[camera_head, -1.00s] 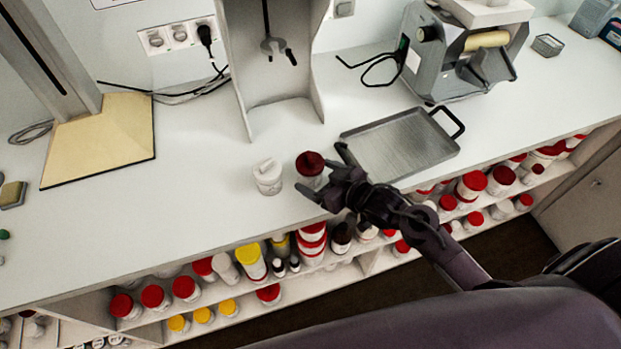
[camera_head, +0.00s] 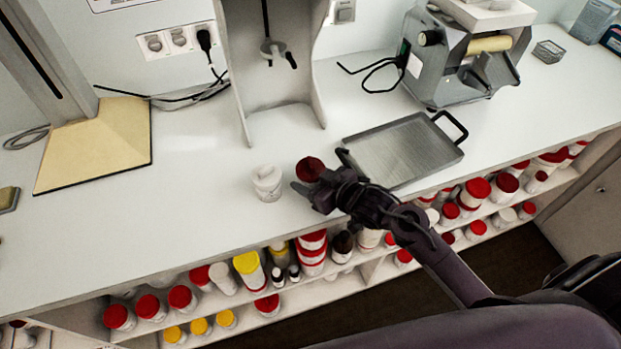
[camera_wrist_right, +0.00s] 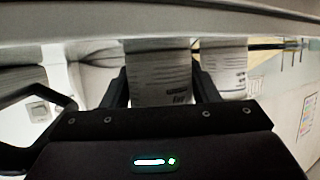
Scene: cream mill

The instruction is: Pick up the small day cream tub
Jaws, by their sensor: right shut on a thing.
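A small tub with a dark red lid (camera_head: 309,169) stands at the front of the white counter. My right gripper (camera_head: 320,176) reaches it from the front right and is shut on it, with one finger on each side. In the right wrist view the tub's white labelled side (camera_wrist_right: 160,78) shows between the fingers. A white tub with a white lid (camera_head: 267,184) stands just left of it, apart from the gripper. It also shows in the wrist view (camera_wrist_right: 225,70). I cannot read which label says day cream. My left gripper is out of view.
A tall grey stand (camera_head: 281,120) and a grey roller machine (camera_head: 462,60) stand further back. Shelves below the counter edge hold many tubs (camera_head: 250,268).

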